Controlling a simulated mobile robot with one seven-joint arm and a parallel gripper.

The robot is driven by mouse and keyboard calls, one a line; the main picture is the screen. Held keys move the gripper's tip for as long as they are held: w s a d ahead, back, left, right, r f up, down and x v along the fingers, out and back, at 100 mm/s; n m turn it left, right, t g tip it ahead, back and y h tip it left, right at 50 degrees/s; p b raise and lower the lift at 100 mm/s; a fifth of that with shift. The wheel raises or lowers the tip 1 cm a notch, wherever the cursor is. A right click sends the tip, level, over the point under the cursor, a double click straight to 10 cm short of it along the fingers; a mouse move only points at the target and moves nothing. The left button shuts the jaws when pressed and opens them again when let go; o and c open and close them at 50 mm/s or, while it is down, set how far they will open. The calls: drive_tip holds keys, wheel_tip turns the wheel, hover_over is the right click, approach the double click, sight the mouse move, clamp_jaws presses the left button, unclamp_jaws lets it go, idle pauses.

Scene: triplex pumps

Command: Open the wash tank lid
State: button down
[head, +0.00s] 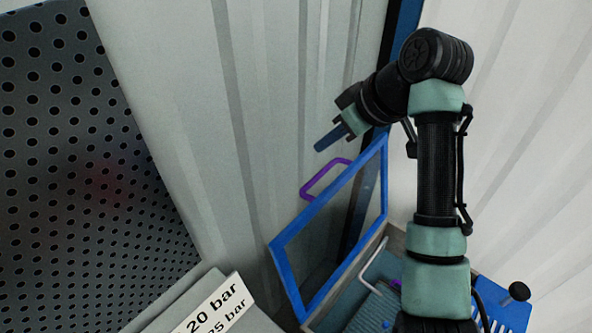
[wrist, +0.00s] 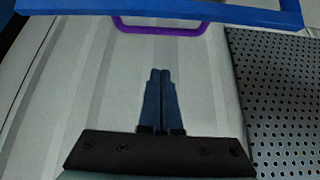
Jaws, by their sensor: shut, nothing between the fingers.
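The wash tank lid is a blue frame (head: 284,270) around a see-through pane, standing steeply raised above the tank in the head view. A purple handle (head: 312,181) sticks out from its upper left side. In the wrist view the blue lid edge (wrist: 200,10) crosses the top, with the purple handle (wrist: 160,30) just below it. My gripper (head: 326,140) is above and beside the handle, apart from it. In the wrist view my gripper (wrist: 161,72) is shut and empty, its fingertips short of the handle. The tank (head: 385,250) below is partly hidden by my arm.
A dark perforated panel (head: 75,130) stands at the left and shows at the right of the wrist view (wrist: 285,100). A grey box with a pressure label (head: 215,307) is at the bottom. Ribbed pale walls (head: 260,90) stand close behind. A bent metal pipe (head: 372,265) shows in the tank.

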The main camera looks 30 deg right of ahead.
sight(340, 181)
drive_tip(key=f+p, duration=0.1)
drive_tip(key=f, duration=0.1)
drive_tip(key=w+f+p, duration=0.1)
drive_tip(key=f+p, duration=0.1)
drive_tip(key=f, duration=0.1)
drive_tip(key=f+p, duration=0.1)
drive_tip(key=f, duration=0.1)
drive_tip(key=shift+w+a+f+p, duration=0.3)
drive_tip(key=shift+a+f, duration=0.05)
drive_tip(key=shift+a, duration=0.05)
drive_tip(key=s, duration=0.2)
drive_tip(key=s+d+r+t, duration=0.1)
drive_tip(key=s+d+t+y+b, duration=0.1)
drive_tip(key=s, duration=0.1)
drive_tip(key=shift+s+r, duration=0.3)
drive_tip(key=shift+r, duration=0.05)
drive_tip(key=shift+w+a, duration=0.1)
drive_tip(key=shift+w, duration=0.2)
drive_tip(key=b+v, duration=0.3)
drive_tip(key=v, duration=1)
drive_tip(key=shift+s, duration=0.25)
drive_tip(key=shift+a+f, duration=0.1)
drive_tip(key=shift+f, duration=0.05)
